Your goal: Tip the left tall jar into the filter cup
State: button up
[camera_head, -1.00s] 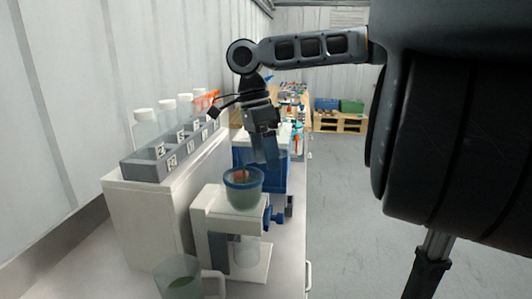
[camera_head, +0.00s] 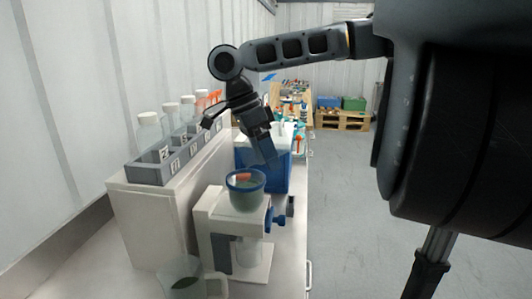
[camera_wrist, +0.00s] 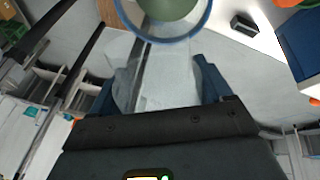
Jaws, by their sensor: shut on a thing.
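The filter cup (camera_head: 246,197), green with a blue rim, sits upright on a white stand. An orange-red patch shows inside it. My gripper (camera_head: 264,154) is just above and behind the cup, tilted. In the wrist view, its blue fingers (camera_wrist: 160,92) are shut on a clear, see-through jar (camera_wrist: 165,75), which points toward the cup's blue rim (camera_wrist: 166,38). The jar is hardly visible in the head view, and I cannot tell whether anything is flowing out of it. Several capped jars (camera_head: 149,132) stand in a grey rack at the left.
The grey rack (camera_head: 150,174) stands on a white raised block (camera_head: 150,218). The white stand (camera_head: 215,222) has a blue knob on its right. A glass beaker (camera_head: 182,278) is at the front. A blue box (camera_head: 276,176) is behind the cup. Open floor lies right.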

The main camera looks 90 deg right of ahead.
jog(key=shift+w+r+g+p, duration=0.1)
jog(key=shift+r+g+p, duration=0.2)
jog(key=shift+g, duration=0.2)
jog(key=shift+f, duration=0.1)
dwell(1.6)
